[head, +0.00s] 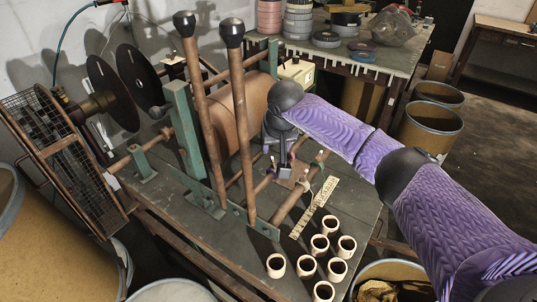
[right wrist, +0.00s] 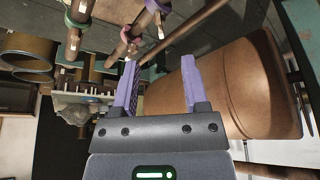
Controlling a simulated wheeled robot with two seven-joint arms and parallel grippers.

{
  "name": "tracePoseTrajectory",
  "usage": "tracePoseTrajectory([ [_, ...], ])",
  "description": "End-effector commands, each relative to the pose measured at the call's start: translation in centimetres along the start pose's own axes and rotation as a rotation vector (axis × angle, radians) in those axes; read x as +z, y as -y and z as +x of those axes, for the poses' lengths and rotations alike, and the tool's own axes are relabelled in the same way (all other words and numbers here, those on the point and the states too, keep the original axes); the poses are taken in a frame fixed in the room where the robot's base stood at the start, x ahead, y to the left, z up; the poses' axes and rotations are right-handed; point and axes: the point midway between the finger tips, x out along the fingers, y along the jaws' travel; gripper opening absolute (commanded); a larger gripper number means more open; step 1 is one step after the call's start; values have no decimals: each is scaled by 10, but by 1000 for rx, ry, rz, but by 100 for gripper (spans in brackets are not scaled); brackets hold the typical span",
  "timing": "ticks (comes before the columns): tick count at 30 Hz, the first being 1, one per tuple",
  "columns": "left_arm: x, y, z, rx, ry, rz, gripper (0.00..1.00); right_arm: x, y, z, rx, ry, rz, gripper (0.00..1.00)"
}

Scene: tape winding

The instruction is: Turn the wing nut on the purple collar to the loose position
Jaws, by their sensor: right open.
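My right gripper (head: 284,172) reaches down over the copper-coloured rods at the front of the winding machine. In the right wrist view its two purple fingers (right wrist: 158,64) stand apart with nothing between them. In the head view the gripper and rods partly hide this area, and I cannot pick out the purple collar. My left gripper is in neither view.
A green collar (right wrist: 75,18) sits on a neighbouring rod. Two tall levers (head: 238,130) with black knobs rise left of my gripper. The large brown roll (head: 246,100) is close behind. Several cardboard cores (head: 320,243) and a marked yellow strip (head: 314,206) lie on the bench front.

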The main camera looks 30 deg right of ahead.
Motion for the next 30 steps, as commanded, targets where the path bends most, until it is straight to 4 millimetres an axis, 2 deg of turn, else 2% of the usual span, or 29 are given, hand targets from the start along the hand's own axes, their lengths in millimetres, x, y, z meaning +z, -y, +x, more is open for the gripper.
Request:
tracePoseTrajectory([
  [1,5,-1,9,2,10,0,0,2,0,17,1,4,0,57],
  [3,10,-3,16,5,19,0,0,3,1,34,1,3,0,57],
  [9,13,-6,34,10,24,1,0,2,1,69,0,2,-2,57],
  [13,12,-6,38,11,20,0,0,1,1,76,0,0,-4,57],
  [20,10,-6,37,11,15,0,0,0,1,75,-1,-1,-4,57],
  [23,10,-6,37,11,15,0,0,0,1,75,-1,-1,-4,40],
  [28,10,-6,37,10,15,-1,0,1,1,75,-1,-1,-5,4],
  [29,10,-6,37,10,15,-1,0,1,1,75,-1,-1,-5,0],
  [30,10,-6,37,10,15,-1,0,1,1,75,-1,-1,-5,0],
])
